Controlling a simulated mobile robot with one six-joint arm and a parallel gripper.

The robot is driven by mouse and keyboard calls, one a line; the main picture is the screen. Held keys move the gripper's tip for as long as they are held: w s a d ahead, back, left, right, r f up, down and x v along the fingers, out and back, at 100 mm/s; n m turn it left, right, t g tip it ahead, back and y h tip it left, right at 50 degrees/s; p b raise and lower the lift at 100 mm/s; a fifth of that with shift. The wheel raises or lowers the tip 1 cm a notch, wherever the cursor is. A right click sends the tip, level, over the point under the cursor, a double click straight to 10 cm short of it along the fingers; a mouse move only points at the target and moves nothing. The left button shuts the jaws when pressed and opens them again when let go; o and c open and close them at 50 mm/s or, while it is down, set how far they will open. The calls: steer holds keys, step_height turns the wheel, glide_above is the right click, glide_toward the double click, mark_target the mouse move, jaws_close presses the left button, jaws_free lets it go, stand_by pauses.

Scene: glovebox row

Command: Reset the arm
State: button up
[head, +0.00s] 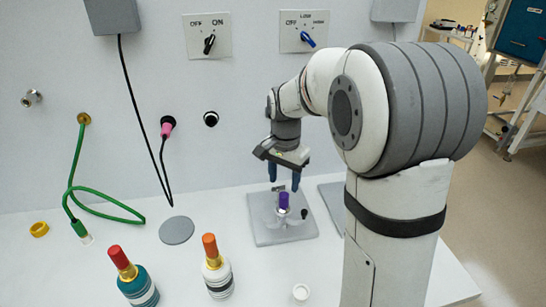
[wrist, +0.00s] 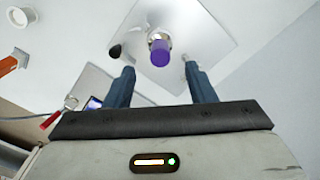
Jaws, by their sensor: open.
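My gripper (head: 284,172) hangs pointing down from my arm, above a grey plate on the white table. Its two blue fingers are apart with nothing between them; they also show in the wrist view (wrist: 162,75). A purple-topped piece (head: 284,200) stands upright in a small metal holder on the grey plate (head: 262,236), just below the fingertips. In the wrist view the purple top (wrist: 160,54) lies beyond the fingertips, between their lines. Whether a finger touches anything cannot be told.
A teal bottle (head: 139,286) and a white bottle (head: 216,272) stand at the front. A white cap (head: 301,292), grey disc (head: 176,230) and yellow ring (head: 39,229) lie on the table. A green hose (head: 72,180) and black cable (head: 133,100) hang from the wall.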

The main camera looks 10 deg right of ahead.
steer(key=s+d+r+n+t, duration=0.1)
steer(key=s+n, duration=0.7)
steer(key=s, duration=1.3)
steer(key=shift+r+n+t, duration=0.4)
steer(key=shift+r+t, duration=0.3)
steer(key=shift+t, duration=0.2)
